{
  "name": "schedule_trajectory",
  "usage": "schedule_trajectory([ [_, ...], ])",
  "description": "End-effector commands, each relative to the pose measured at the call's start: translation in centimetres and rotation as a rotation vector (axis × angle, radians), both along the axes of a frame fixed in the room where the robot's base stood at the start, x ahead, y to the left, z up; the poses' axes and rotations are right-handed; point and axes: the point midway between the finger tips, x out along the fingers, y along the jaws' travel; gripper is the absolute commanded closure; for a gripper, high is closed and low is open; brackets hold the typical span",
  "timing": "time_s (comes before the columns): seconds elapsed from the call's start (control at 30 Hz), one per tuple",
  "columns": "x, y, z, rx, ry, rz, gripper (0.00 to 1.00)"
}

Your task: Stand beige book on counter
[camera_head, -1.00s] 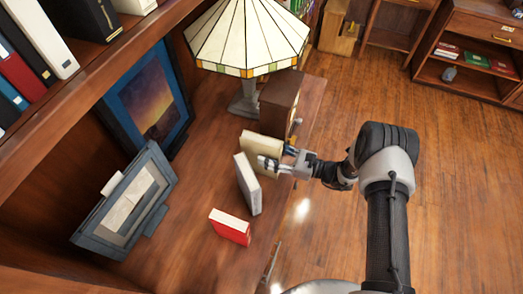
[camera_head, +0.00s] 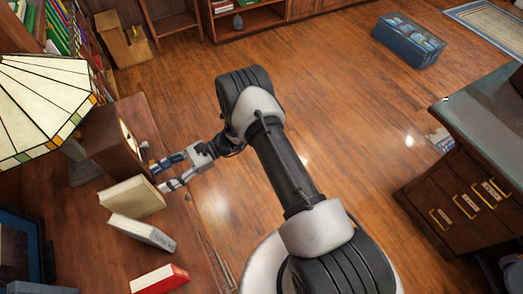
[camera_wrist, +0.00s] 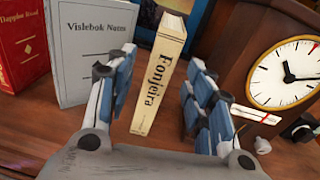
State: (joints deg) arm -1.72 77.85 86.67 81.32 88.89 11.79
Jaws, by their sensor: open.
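The beige book (camera_head: 132,198) stands upright on the wooden counter (camera_head: 105,262). In the wrist view its spine (camera_wrist: 159,75) faces me, reads "Fonjeira" and leans slightly in the picture. My gripper (camera_head: 163,174) is open and empty beside the spine, on the book's right in the head view. In the wrist view the two blue-padded fingers (camera_wrist: 160,95) are spread on either side of the spine, with a gap on both sides and the book beyond them.
A grey book (camera_head: 142,233) and a red book (camera_head: 160,279) stand near the beige one. A wooden clock (camera_head: 112,140) and a stained-glass lamp (camera_head: 40,105) are on the other side. Open floor (camera_head: 330,100) lies right of the counter.

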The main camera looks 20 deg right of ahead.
Motion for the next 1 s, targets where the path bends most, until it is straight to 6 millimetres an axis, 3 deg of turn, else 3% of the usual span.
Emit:
schedule_trajectory([
  [0.03, 0.2, -0.2, 2.3, -0.023, -0.048, 0.03, 0.52],
  [0.2, -1.1, -1.7, 8.9, -0.139, -0.222, 0.161, 0.52],
  [0.5, -6.0, -6.1, 18.3, -0.377, -0.547, 0.373, 0.52],
  [0.7, -10.0, -10.0, 22.9, -0.557, -0.771, 0.497, 0.52],
  [1.0, -16.0, -16.7, 27.3, -0.858, -1.104, 0.66, 0.52],
])
